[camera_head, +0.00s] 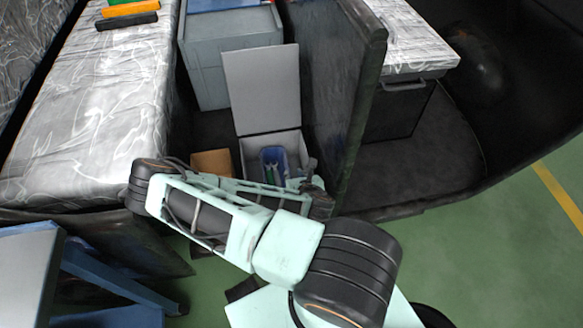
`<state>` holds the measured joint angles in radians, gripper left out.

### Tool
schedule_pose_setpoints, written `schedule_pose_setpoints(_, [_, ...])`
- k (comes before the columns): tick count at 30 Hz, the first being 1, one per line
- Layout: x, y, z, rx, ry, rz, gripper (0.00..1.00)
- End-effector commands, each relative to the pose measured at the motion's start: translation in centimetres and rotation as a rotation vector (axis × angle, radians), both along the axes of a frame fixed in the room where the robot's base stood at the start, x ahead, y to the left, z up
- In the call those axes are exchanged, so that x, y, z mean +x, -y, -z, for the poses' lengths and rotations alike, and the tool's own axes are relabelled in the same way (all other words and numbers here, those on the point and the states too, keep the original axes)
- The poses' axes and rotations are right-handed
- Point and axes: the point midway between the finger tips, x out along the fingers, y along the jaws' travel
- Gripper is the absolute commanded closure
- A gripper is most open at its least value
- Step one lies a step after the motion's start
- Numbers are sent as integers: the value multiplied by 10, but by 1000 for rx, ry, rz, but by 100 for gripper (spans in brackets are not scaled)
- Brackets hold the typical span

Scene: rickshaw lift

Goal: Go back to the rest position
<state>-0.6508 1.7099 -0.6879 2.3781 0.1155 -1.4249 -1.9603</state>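My arm, mint green with black joints, is folded low across the middle of the view. Its far end, with the dark parts of my gripper (316,188), is beside the right front of an open white box (262,65) whose lid stands upright. My arm partly covers the gripper, and its fingers cannot be made out. Whether it holds anything cannot be told. A blue container (284,157) with small green and white items sits inside the box.
A grey patterned padded bench (95,120) is on the left, with orange, green and black bars (129,14) on it. A dark upright panel (340,90) stands right of the box. A small brown box (212,162) and a grey bin (232,62) are close by. Green floor is free at right.

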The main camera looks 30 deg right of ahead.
Motion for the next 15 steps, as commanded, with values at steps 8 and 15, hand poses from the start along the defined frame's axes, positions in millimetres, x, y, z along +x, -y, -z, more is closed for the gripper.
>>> schedule_pose_setpoints(8, [-14,-3,-11,0,-1,0,78])
schedule_pose_setpoints(15, [-14,-3,-11,0,-1,0,78])
